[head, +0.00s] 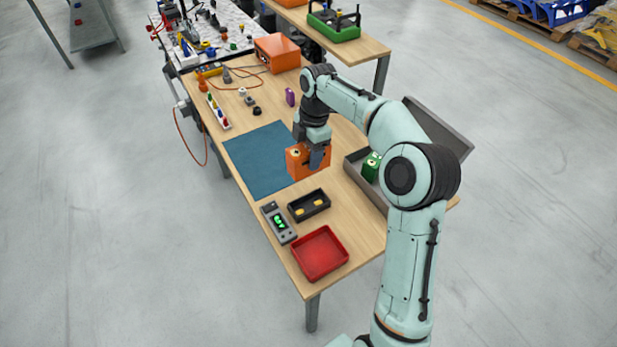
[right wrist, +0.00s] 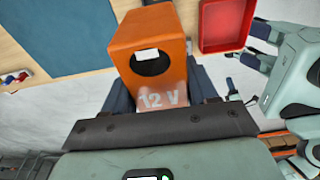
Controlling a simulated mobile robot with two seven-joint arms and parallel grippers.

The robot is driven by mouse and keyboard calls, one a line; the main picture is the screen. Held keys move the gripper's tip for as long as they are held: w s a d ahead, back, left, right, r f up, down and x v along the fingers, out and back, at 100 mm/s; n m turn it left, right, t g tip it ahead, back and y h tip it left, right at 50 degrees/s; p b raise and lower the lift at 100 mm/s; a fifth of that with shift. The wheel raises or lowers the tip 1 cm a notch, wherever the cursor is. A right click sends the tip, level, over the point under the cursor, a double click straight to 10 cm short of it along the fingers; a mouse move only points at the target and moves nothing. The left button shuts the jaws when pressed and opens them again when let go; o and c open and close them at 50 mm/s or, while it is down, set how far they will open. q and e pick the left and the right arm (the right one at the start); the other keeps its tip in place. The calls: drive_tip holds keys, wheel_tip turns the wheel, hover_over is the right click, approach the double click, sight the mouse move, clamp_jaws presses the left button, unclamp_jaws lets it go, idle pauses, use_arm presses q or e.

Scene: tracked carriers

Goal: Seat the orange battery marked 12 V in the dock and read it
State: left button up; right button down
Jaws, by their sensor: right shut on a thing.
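The orange battery (head: 295,163), marked 12 V in the right wrist view (right wrist: 160,60), is between the dark fingers of my right gripper (head: 315,153). The gripper is shut on it near the right edge of the blue mat (head: 252,164). I cannot tell how far it is above the table. The dark dock (head: 310,214), with yellow parts inside, stands empty in front of the battery. Beside it lies the grey reader (head: 284,235) with a lit green display. My left gripper (right wrist: 256,45) shows at the right of the right wrist view, its dark fingers apart and empty.
A red tray (head: 341,258) sits at the table's near end. A grey open case (head: 355,175) with a green battery (head: 371,166) stands at the right. An orange box (head: 277,53), a purple item (head: 290,97) and small parts lie farther back. The mat is bare.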

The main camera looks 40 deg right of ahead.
use_arm(q)
drive_tip(key=shift+s+f+b, duration=0.85)
drive_tip(key=shift+s+f, duration=0.4)
drive_tip(key=shift+f, duration=0.05)
use_arm(e)
drive_tip(key=shift+f, duration=9.35)
use_arm(q)
drive_tip(key=shift+f, duration=0.1)
use_arm(e)
drive_tip(key=shift+f, duration=0.2)
drive_tip(key=shift+c, duration=1.6)
unclamp_jaws()
drive_tip(key=shift+s, duration=0.1)
use_arm(q)
drive_tip(key=shift+s, duration=0.1)
drive_tip(key=shift+w+r+p, duration=0.55)
drive_tip(key=shift+w+r, duration=0.1)
drive_tip(key=shift+r, duration=0.1)
use_arm(e)
drive_tip(key=r, duration=0.4)
drive_tip(key=d+r, duration=0.1)
drive_tip(key=r, duration=0.7)
drive_tip(key=shift+s+d+r, duration=0.1)
drive_tip(key=shift+d, duration=0.05)
